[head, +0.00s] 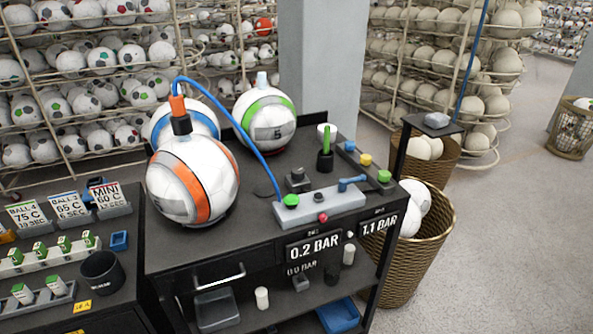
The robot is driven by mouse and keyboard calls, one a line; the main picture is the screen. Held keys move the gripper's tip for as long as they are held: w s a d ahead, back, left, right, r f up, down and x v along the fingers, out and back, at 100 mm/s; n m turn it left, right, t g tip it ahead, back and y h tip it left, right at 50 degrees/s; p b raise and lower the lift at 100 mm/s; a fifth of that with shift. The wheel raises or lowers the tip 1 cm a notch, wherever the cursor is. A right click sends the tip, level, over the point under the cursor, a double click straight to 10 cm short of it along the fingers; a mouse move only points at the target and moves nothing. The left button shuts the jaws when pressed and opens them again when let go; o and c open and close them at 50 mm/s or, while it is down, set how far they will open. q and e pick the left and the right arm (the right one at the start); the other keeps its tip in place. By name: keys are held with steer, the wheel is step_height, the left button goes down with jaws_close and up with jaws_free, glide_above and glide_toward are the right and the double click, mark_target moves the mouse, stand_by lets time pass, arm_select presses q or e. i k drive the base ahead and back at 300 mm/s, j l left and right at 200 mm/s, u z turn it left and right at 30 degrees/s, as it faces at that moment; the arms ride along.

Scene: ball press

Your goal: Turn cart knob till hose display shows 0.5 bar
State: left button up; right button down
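Neither of my grippers is in view. On the dark cart (225,245) a display reading 0.2 BAR (314,248) sits on the front edge. A display reading 1.1 BAR (379,224) is to its right. A fainter 0.0 BAR readout (300,268) is below. Their small labels are too blurred to read, so I cannot tell which is the hose display. A grey block (330,206) carries a green knob (291,200), a red knob (322,217) and a blue lever (351,183). A blue hose (245,133) runs from the block to an orange-striped ball (193,180).
Two more balls, one green-striped (265,117), stand behind. Further green (384,176) and yellow (366,160) knobs are at the cart's right. A side table with cards (67,206) and a black cup (102,272) is left.

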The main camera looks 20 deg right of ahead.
mark_target(298, 173)
steer(key=k+l+z, duration=0.15)
steer(key=z, duration=0.25)
steer(key=k+l+z, duration=0.1)
steer(key=l+z, duration=0.35)
steer(key=i+l, duration=0.3)
steer(key=l, duration=0.15)
